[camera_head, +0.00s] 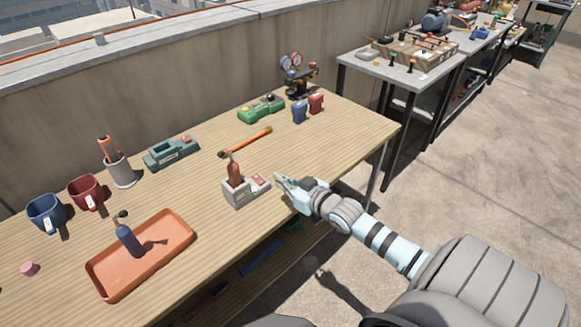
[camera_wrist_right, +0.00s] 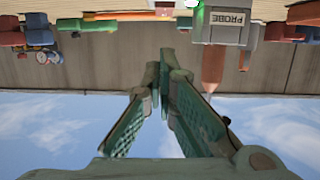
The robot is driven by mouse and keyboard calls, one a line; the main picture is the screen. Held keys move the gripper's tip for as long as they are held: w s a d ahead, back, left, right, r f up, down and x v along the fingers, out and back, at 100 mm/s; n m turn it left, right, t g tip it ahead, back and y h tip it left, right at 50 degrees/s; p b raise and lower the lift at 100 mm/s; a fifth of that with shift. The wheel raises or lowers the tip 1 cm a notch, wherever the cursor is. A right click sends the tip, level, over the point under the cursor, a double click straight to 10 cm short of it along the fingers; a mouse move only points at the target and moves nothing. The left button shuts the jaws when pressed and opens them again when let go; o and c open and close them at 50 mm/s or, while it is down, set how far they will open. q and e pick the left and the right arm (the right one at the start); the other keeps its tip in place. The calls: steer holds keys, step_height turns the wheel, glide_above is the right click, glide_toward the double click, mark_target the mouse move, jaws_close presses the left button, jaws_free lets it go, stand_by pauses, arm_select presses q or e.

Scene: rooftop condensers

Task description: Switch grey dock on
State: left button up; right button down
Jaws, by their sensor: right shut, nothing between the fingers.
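The grey dock (camera_head: 240,193) stands on the wooden table near its front edge, with a brown-handled probe (camera_head: 235,170) upright in it. A red part (camera_head: 259,180) shows on its right end. My right gripper (camera_head: 279,180) is shut and empty, just right of that end; I cannot tell whether it touches. In the upside-down right wrist view, the dock (camera_wrist_right: 220,27) bears the word PROBE, and a bright green light (camera_wrist_right: 193,3) glows beside it at the top edge. My right fingers (camera_wrist_right: 164,62) point toward the scene there. My left gripper is not in view.
A green dock (camera_head: 261,109), a teal dock (camera_head: 171,152) and an orange screwdriver (camera_head: 246,142) lie behind. An orange tray (camera_head: 141,254) with a blue-handled tool (camera_head: 128,239) is at left, near mugs.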

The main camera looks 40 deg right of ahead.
arm_select(q)
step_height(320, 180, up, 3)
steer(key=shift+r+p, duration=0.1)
steer(key=shift+p, duration=0.9)
arm_select(e)
steer(key=v, duration=0.3)
steer(key=shift+s+f, duration=0.15)
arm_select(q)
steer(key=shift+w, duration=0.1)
